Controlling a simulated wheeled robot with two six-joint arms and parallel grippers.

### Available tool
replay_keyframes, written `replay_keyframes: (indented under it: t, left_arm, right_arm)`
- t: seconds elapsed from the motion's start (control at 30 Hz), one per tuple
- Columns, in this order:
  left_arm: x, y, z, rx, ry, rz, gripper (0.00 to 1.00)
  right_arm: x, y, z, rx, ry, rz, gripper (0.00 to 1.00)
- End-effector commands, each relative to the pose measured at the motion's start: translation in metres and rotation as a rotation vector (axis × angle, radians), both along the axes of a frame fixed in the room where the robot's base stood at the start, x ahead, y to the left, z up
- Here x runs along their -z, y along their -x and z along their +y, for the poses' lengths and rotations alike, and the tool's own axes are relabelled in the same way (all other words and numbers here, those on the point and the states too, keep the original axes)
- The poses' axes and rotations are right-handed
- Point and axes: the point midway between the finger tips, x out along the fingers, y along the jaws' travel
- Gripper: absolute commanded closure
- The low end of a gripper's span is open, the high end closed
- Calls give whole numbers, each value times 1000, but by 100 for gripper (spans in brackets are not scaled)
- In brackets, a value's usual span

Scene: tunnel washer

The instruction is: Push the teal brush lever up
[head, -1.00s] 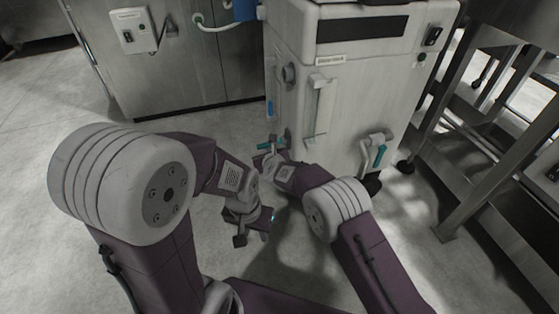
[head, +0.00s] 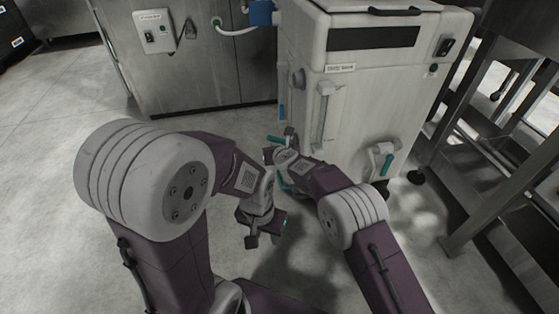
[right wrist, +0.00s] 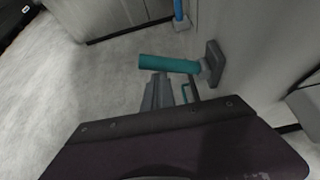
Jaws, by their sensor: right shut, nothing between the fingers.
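A teal lever (right wrist: 168,63) sticks out from a dark grey mount (right wrist: 214,62) on the machine's side in the right wrist view. My right gripper (right wrist: 158,92) is shut and empty, its tip just below the lever; I cannot tell if they touch. In the head view my right gripper (head: 288,153) is low at the machine's left side, and much of that lever is hidden there. A second teal handle (head: 388,163) sits on a grey bracket low on the machine's front. My left gripper (head: 264,232) is open and empty above the floor, away from both.
The white machine (head: 370,110) stands ahead, with a pale vertical handle (head: 325,118) on its front. A steel cabinet (head: 205,75) with a switch box (head: 154,32) stands behind left. A metal rack (head: 490,150) stands at right. The floor at left is clear.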

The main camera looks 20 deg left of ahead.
Motion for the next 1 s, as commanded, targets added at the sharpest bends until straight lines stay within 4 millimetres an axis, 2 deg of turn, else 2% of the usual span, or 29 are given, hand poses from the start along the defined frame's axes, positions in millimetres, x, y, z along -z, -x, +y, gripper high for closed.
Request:
replay_keyframes:
  t: [0.8,0.87,1.0]
  left_arm:
    - [-2,0,0,0,0,0,64]
    - [1,0,0,0,0,0,64]
    - [22,0,0,0,0,0,64]
  right_arm:
    - [-10,-4,-3,5,-4,-9,100]
    - [-7,-4,-3,5,-4,-9,100]
    - [17,-7,-6,6,-2,-6,100]
